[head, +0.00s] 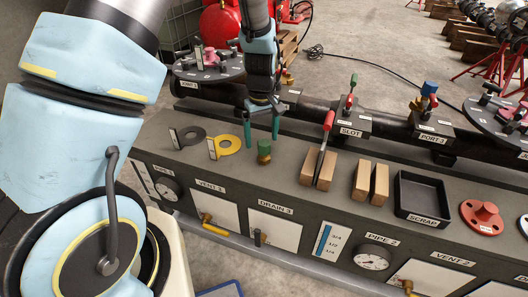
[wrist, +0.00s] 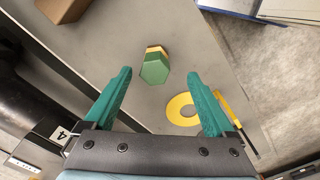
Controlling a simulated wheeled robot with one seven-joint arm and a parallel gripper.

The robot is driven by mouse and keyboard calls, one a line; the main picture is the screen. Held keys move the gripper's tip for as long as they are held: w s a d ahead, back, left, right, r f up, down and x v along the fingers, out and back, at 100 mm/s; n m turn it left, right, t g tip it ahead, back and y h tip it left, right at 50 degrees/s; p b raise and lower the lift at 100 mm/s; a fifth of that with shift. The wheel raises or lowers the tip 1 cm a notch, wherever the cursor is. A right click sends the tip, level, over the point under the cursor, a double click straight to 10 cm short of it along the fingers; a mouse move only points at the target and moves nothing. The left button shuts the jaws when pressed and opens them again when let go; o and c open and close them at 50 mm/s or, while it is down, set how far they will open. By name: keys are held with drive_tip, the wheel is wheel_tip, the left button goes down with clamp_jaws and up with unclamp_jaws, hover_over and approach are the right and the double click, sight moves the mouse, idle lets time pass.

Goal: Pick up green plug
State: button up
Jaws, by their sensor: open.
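The green plug (head: 264,149) stands on the grey bench top, with a hexagonal green head and a brass-coloured part below it. In the wrist view the plug (wrist: 155,69) shows its green hexagonal top, with a yellow band behind it, beyond the fingertips and roughly midway between them. My gripper (head: 262,136) has two teal fingers pointing down, just above and around the plug's place in the head view. In the wrist view my gripper (wrist: 160,74) is open, and nothing is between its fingers.
A black pipe (head: 220,90) runs behind.

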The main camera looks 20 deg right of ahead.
sight(264, 151)
drive_tip(key=shift+d+f+p, duration=0.2)
drive_tip(key=shift+f+p, duration=0.25)
drive_tip(key=shift+f, duration=1.15)
drive_tip(key=shift+d+f+p, duration=0.15)
drive_tip(key=shift+f+p, duration=0.3)
drive_tip(key=shift+f, duration=1.1)
clamp_jaws()
